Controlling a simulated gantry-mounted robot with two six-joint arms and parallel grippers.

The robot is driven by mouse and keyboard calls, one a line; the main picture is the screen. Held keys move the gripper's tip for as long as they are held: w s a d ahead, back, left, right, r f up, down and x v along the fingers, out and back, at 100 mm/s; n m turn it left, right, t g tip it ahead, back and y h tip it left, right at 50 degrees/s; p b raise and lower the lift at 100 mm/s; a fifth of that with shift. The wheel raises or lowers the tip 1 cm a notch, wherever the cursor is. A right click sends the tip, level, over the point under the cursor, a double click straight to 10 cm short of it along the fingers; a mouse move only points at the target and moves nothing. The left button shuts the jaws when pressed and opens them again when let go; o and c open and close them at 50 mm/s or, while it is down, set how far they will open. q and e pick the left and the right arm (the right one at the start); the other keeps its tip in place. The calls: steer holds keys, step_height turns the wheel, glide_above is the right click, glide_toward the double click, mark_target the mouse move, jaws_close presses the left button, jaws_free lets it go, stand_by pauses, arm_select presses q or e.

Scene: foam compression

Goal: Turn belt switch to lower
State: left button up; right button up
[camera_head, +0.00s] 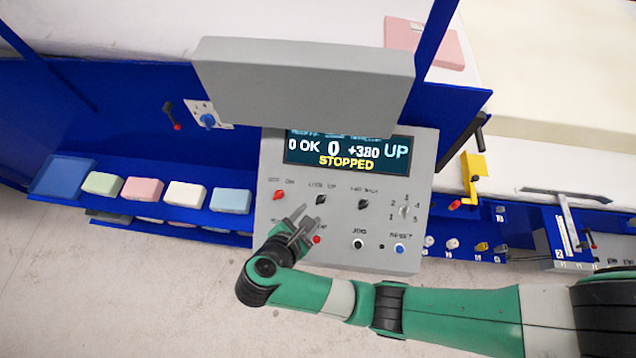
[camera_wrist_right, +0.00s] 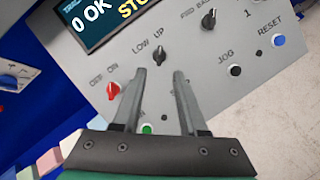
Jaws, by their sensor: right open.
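The grey control panel (camera_head: 340,262) has a screen (camera_head: 347,152) reading "0 OK 0 +380 UP" and "STOPPED". The black LOW/UP knob (camera_head: 320,200) sits below the screen's left part. It also shows in the wrist view (camera_wrist_right: 159,57), just beyond the fingertips. My right gripper (camera_head: 304,219) is open and empty in front of the panel's lower left. In the wrist view its fingers (camera_wrist_right: 169,74) point up at the panel, apart from each other, with nothing between them. I cannot tell how far they are from the panel face. My left gripper is not in view.
A red OFF/ON knob (camera_head: 279,195) is left of the LOW/UP knob and a black FWD/BACK knob (camera_head: 363,203) is right of it. JOG (camera_head: 358,243) and blue RESET (camera_head: 399,248) buttons are lower right. Foam blocks (camera_head: 186,194) lie on a blue shelf at left.

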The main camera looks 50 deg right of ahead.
mark_target(321, 199)
steer(key=b+x, duration=0.3)
steer(key=x, duration=0.6)
steer(key=shift+d, duration=0.1)
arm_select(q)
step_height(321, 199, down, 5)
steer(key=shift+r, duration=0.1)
arm_select(e)
steer(key=shift+w+d+f, duration=0.1)
steer(key=shift+d+f, duration=0.15)
steer(key=shift+f, duration=0.05)
jaws_close()
